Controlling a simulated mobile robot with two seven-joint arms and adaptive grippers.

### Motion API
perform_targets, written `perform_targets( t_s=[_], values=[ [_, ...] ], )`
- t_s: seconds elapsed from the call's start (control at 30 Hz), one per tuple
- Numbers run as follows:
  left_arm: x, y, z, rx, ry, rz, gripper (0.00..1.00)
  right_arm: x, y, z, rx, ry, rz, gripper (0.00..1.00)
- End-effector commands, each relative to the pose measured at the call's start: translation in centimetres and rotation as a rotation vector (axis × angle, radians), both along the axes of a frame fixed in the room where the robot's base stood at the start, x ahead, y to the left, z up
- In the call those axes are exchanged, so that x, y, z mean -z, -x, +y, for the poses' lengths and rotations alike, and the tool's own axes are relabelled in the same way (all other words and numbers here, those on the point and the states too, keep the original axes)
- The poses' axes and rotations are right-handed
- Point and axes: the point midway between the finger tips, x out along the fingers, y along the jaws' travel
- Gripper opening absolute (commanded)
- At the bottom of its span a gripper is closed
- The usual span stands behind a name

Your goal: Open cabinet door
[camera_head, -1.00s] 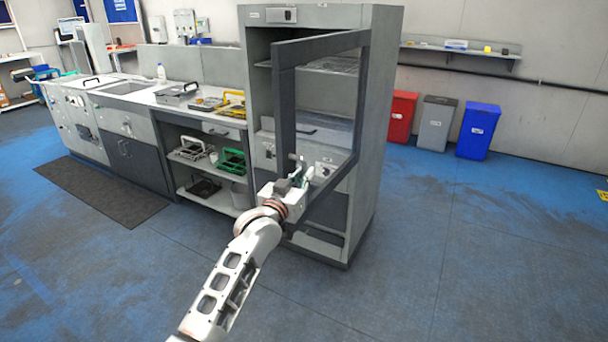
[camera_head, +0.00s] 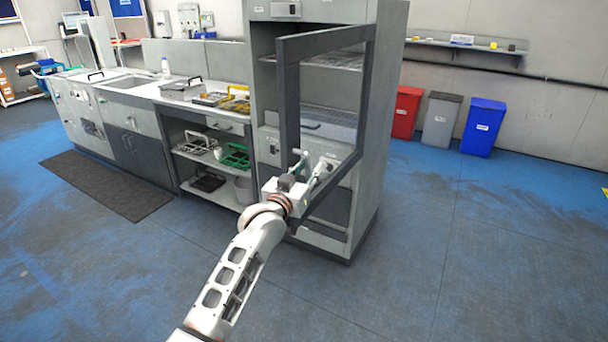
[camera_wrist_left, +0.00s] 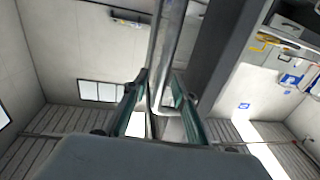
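The cabinet door (camera_head: 291,105) is a dark grey frame around a window. It stands swung out from the tall grey cabinet (camera_head: 385,140), with the cabinet's inside in view. My left gripper (camera_head: 309,165) is at the lower left part of the door frame. In the left wrist view the green fingers of my left gripper (camera_wrist_left: 158,85) close in on both sides of the silver bar handle (camera_wrist_left: 167,30). The dark door frame (camera_wrist_left: 215,50) shows right beside the handle. My right gripper is not in view.
A counter (camera_head: 145,87) with a sink, trays and open shelves stands left of the cabinet. A dark mat (camera_head: 105,186) lies before it. Red (camera_head: 405,112), grey (camera_head: 440,121) and blue (camera_head: 482,128) bins stand by the wall on the right. The floor in front is clear.

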Motion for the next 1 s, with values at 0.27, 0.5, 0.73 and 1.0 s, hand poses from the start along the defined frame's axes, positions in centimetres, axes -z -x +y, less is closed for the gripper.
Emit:
perform_targets(
  t_s=[0.27, 0.5, 0.73, 1.0],
  values=[
    [0.1, 2.6, 1.1, 0.0, 0.001, 0.0, 0.27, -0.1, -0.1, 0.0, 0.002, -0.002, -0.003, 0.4],
    [0.1, 6.3, 2.8, 0.0, 0.0, 0.0, 0.27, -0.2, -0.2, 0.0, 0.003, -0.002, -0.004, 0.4],
    [0.0, 9.4, 4.1, 0.001, 0.001, -0.001, 0.27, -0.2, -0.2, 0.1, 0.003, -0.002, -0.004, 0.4],
    [-0.1, 10.9, 4.7, 0.001, 0.002, -0.001, 0.27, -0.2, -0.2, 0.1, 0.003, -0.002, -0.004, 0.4]
  ],
)
